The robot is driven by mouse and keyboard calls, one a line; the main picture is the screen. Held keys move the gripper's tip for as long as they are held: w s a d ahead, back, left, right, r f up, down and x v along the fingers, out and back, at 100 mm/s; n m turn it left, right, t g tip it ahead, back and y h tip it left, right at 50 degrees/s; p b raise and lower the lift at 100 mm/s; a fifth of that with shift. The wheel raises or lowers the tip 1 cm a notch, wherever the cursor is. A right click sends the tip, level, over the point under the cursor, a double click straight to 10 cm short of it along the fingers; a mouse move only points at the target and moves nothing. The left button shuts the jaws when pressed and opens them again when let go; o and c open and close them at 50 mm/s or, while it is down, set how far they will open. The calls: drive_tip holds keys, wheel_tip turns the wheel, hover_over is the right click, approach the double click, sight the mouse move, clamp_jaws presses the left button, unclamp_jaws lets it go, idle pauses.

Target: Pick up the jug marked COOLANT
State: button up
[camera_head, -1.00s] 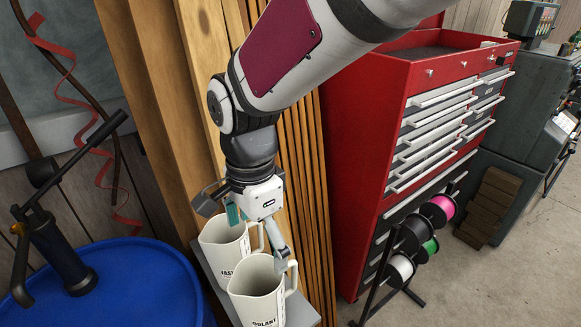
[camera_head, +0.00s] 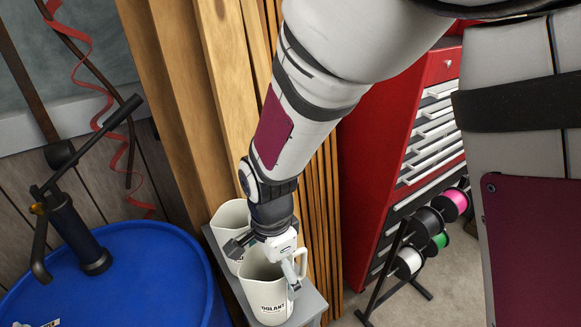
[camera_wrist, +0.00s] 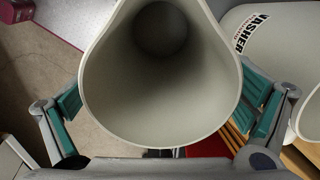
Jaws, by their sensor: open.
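The cream jug marked COOLANT (camera_head: 268,300) stands upright on a grey shelf (camera_head: 312,304), nearest the front, its handle at the right. My gripper (camera_head: 268,262) is at the jug's top, pointing down. In the wrist view the open mouth of a jug (camera_wrist: 160,85) lies between the green finger pads of my gripper (camera_wrist: 165,118), which are spread apart on either side. The jug looks empty inside. I cannot tell whether either pad touches it.
A second cream jug (camera_head: 229,218) stands just behind; its label, ending in "ASHER" (camera_wrist: 253,34), shows in the wrist view. Wooden boards (camera_head: 217,75) rise behind the shelf. A blue drum (camera_head: 120,275) is at left, a spool rack (camera_head: 388,262) at right.

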drive_tip(key=shift+f, duration=0.5)
drive_tip(key=c, duration=1.7)
